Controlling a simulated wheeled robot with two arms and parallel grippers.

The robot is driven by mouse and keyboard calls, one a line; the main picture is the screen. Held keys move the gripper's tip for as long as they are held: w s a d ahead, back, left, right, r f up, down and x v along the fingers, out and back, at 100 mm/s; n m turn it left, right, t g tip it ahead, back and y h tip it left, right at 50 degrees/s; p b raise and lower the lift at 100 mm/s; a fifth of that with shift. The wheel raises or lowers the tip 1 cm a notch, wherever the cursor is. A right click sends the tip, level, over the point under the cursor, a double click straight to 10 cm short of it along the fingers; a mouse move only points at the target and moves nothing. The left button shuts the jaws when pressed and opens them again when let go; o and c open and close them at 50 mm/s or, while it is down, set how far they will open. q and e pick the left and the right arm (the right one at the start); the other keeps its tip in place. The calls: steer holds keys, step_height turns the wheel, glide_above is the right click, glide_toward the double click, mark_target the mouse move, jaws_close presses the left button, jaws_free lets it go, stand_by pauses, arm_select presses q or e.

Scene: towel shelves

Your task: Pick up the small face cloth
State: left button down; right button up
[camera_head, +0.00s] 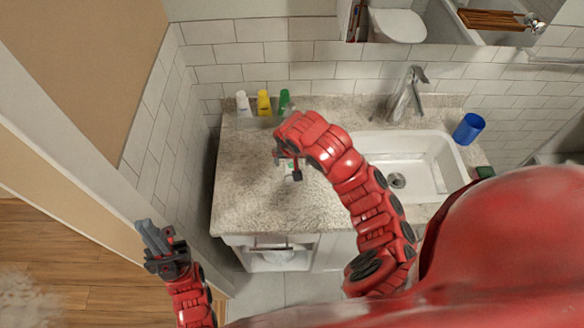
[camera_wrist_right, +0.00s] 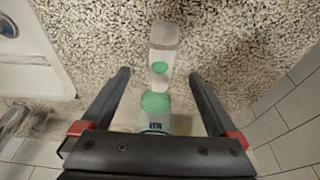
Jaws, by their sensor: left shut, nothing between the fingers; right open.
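I cannot make out a face cloth for certain in either view. My right gripper (camera_head: 290,170) is open above the granite counter, left of the sink. In the right wrist view, its two spread fingers (camera_wrist_right: 158,75) stand on either side of a whitish item with a green spot (camera_wrist_right: 163,45). A green rounded piece (camera_wrist_right: 155,102) shows nearer the palm. I cannot tell how far below the fingers these are. My left gripper (camera_head: 158,240) is shut and empty, low at the left, away from the counter.
White (camera_head: 242,103), yellow (camera_head: 264,102) and green (camera_head: 285,101) bottles stand at the counter's (camera_head: 245,190) back left. The sink (camera_head: 430,165), faucet (camera_head: 405,95) and blue cup (camera_head: 469,128) are at right. An open cabinet shelf (camera_head: 275,258) below holds something white. The counter's front left is clear.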

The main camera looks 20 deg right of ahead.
mark_target(292, 166)
steer(key=shift+f+p, duration=0.35)
steer(key=p+x, duration=0.1)
steer(key=x, duration=0.2)
steer(key=shift+w+f, duration=0.2)
steer(key=shift+f, duration=0.2)
steer(key=shift+c, duration=0.3)
steer(key=c, duration=1.4)
steer(key=shift+r, duration=0.1)
